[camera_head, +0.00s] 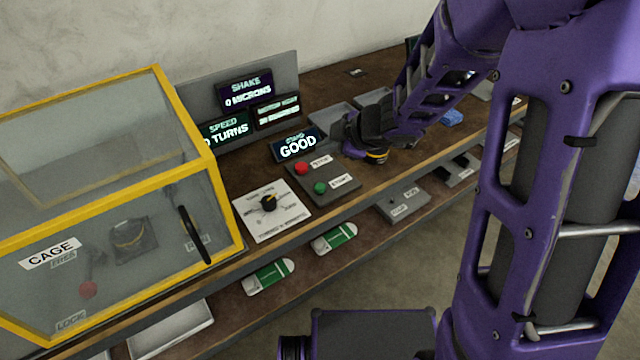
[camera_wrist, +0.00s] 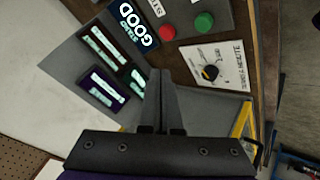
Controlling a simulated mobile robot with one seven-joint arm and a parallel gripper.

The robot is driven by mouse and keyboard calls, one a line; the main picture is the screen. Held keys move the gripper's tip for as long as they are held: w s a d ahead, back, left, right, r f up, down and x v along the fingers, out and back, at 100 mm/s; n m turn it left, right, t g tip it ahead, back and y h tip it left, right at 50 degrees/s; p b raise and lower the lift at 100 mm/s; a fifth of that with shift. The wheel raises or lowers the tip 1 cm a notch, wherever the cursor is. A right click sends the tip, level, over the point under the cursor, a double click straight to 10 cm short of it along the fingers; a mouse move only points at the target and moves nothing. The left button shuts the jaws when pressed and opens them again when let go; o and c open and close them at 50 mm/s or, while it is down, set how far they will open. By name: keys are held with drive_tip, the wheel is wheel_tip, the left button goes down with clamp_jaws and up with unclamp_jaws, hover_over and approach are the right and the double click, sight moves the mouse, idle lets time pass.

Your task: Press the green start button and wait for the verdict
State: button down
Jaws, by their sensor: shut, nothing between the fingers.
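The green start button (camera_head: 320,187) sits on a dark button plate (camera_head: 342,187) on the bench, below and right of the red stop button (camera_head: 302,168). The green button (camera_wrist: 204,21) and red button (camera_wrist: 167,32) also show at the top of the wrist view. A small display (camera_head: 297,146) behind the plate reads "GOOD". My gripper (camera_head: 377,155) is over the bench to the right of the buttons, apart from them. In the wrist view my gripper (camera_wrist: 160,75) is shut and empty, its fingertips pointing toward the display panel and buttons.
A yellow-framed clear cage (camera_head: 207,160) stands on the left, closed. A dial card (camera_head: 271,210) lies between the cage and buttons. Several screens on the back panel (camera_head: 284,75) read zero microns and zero turns. Grey trays (camera_head: 333,116) stand behind my gripper.

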sight(324, 188)
wheel_tip(324, 188, down, 9)
drive_tip(key=b, duration=0.6)
drive_tip(key=shift+r+b, duration=0.1)
drive_tip(key=shift+b, duration=0.2)
idle(1.8)
drive_tip(key=shift+f, duration=0.4)
